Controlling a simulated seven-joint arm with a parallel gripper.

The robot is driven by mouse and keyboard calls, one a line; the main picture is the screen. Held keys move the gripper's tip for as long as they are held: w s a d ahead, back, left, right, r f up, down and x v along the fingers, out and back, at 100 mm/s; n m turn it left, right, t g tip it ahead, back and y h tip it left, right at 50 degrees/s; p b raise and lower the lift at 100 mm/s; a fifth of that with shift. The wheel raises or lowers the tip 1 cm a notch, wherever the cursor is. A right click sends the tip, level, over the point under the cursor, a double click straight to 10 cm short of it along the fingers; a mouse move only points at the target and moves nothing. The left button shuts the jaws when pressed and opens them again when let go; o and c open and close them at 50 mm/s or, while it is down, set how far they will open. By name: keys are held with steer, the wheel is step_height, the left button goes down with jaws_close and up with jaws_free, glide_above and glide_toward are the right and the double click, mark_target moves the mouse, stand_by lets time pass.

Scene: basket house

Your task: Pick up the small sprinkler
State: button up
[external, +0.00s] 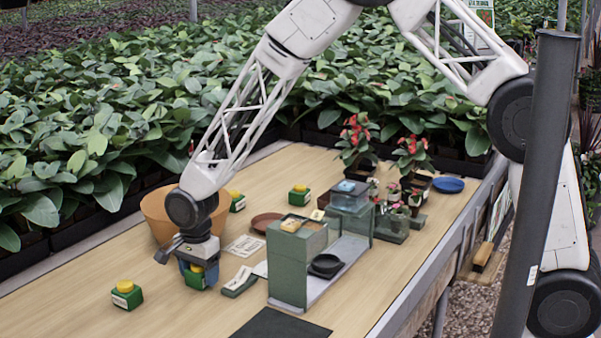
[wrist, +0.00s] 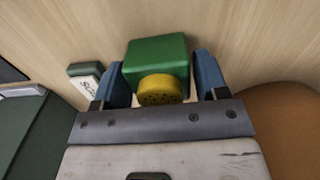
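A small sprinkler, a green block with a yellow perforated round head, sits between the fingers of my gripper (external: 198,278). In the wrist view its green body (wrist: 157,60) and yellow head (wrist: 160,90) show between the two blue fingers, with a narrow gap at the right finger. My gripper looks open around it, pointing down at the wooden table. In the external view the fingers hide most of this block. Similar sprinklers stand at the front left (external: 126,295), behind the gripper (external: 237,202) and farther back (external: 299,195).
A large terracotta pot (external: 158,213) stands close behind my gripper. A green box stand (external: 290,265) with a black dish (external: 326,265) is to the right. A small green block with a white label (external: 239,283) lies between. Potted red flowers (external: 356,140) stand farther back. The table's front left is mostly clear.

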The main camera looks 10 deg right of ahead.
steer(key=c, duration=0.7)
steer(key=shift+r, duration=0.15)
steer(key=shift+r, duration=4.85)
